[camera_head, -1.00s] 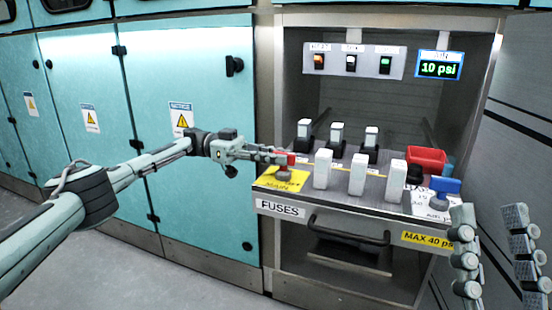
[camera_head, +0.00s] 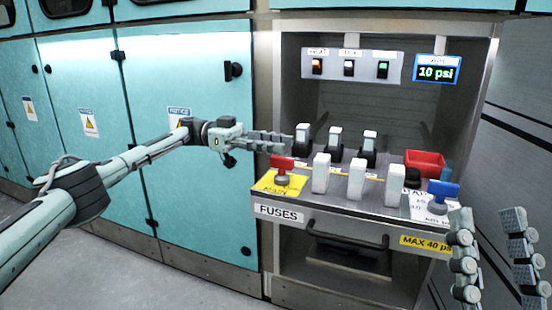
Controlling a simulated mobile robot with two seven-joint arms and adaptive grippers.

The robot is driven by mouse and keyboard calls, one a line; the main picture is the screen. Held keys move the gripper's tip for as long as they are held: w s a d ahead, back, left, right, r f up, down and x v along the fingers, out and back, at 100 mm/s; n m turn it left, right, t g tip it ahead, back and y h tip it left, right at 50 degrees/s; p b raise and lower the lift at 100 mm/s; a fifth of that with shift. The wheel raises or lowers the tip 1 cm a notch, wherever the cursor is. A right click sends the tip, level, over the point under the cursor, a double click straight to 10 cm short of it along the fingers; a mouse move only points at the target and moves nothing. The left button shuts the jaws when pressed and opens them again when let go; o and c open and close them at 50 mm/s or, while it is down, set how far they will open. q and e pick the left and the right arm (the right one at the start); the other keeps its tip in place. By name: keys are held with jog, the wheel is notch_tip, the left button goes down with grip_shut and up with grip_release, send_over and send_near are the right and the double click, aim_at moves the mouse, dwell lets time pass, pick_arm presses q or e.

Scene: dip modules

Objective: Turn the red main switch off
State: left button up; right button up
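The red main switch (camera_head: 283,163) is a red bar handle on a grey round base over a yellow plate (camera_head: 262,182) at the left end of the fuse shelf. Its bar lies roughly left to right in the picture. My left gripper (camera_head: 284,141) hovers just above and behind the red handle, apart from it, fingers pointing right. It holds nothing visible, but the gap between its fingers is hard to make out. My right gripper (camera_head: 490,212) is at the lower right, fingers wide apart and empty, clear of the shelf.
Several white fuses, such as the front left one (camera_head: 321,173), stand right of the switch. A blue-handled valve (camera_head: 443,190) and a red tray (camera_head: 425,163) are at the right. Above are rocker switches (camera_head: 349,68) and a display (camera_head: 437,72) reading 10 psi.

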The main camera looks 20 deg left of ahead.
aim_at(276, 156)
pick_arm(q)
notch_tip(276, 156, up, 6)
dwell(0.6)
